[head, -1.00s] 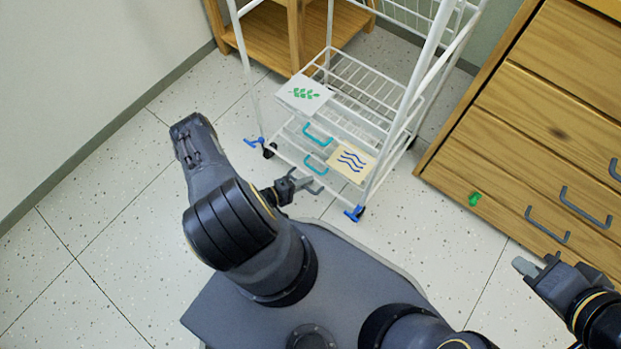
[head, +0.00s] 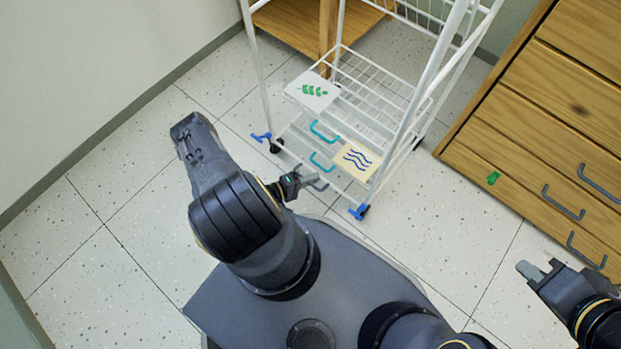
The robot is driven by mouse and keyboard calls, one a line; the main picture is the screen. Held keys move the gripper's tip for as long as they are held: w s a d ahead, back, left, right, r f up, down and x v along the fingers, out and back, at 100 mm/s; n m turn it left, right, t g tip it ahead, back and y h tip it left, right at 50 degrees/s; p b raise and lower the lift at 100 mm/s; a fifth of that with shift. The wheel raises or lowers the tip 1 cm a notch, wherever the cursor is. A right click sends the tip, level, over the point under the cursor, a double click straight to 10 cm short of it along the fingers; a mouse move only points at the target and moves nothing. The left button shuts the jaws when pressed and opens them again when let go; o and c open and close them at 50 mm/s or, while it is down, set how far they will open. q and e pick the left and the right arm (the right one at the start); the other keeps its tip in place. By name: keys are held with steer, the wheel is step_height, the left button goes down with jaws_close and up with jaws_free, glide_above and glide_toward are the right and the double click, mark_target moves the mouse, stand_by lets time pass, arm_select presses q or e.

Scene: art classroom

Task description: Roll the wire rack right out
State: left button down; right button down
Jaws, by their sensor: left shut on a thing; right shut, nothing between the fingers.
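The white wire rack (head: 432,78) stands upright on castors in front of my base. It has a card with green leaves (head: 313,92), a card with blue waves (head: 357,159) and teal handles (head: 323,132) on its front. Blue levers show at its front left castor (head: 261,137) and front right castor (head: 358,212). My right gripper (head: 530,271) is shut and empty, away from the rack at the lower right.
A wooden drawer cabinet (head: 550,125) with grey handles and a green tag (head: 493,178) stands right of the rack. Wooden shelving (head: 290,32) is behind the rack. A pale wall (head: 90,80) runs along the left. Speckled floor between wall and rack is clear.

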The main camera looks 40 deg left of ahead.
arm_select(q)
steer(key=shift+s+f, duration=0.1)
steer(key=shift+f, duration=0.05)
steer(key=c, duration=1.5)
jaws_free()
steer(key=p+v, duration=0.2)
steer(key=v, duration=0.5)
steer(key=shift+s+a, duration=0.25)
steer(key=shift+s, duration=0.05)
steer(key=shift+s, duration=0.1)
